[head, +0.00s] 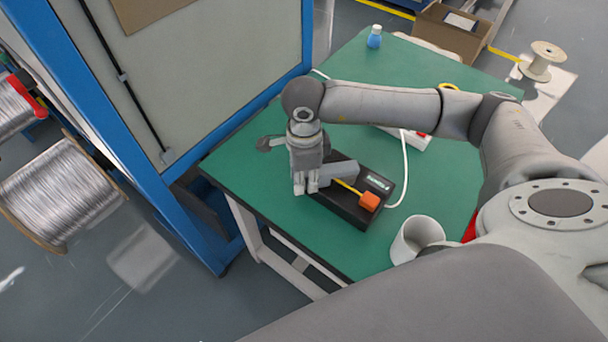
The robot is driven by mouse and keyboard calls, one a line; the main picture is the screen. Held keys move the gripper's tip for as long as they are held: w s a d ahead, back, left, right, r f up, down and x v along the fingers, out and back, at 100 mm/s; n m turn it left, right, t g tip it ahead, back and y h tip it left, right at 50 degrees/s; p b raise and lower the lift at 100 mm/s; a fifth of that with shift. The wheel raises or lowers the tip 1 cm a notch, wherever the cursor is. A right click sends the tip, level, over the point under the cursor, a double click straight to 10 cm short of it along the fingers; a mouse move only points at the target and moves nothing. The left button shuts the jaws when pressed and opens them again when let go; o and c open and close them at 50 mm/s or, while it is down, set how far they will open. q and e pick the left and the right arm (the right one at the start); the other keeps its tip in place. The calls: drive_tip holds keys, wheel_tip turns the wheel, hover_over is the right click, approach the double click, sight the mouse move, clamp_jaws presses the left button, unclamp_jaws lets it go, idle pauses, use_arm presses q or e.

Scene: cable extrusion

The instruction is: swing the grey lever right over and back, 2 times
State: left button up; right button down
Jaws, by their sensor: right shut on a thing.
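A black device (352,208) with a small lit display sits on the green table. A grey angular part (338,174), which looks like the grey lever, lies over its top, just right of my right gripper (306,187). The gripper points down at the device's left end, its fingers close together, shut on the lever. The fingers and wrist hide where they meet it and the lever's pivot. A yellow strip (347,186) runs to an orange block (369,201) at the device's front right. My left gripper is not in view.
A white cup (416,238) stands at the table's front edge. A white cable (404,165) curves behind the device to a white power strip (413,141). A blue bottle (375,37) stands at the far edge. A blue-framed cabinet (205,75) rises close on the left.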

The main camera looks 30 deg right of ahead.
drive_tip(key=shift+r, duration=0.1)
drive_tip(key=c, duration=1.2)
unclamp_jaws()
drive_tip(key=shift+o, duration=0.2)
wheel_tip(320, 180, up, 12)
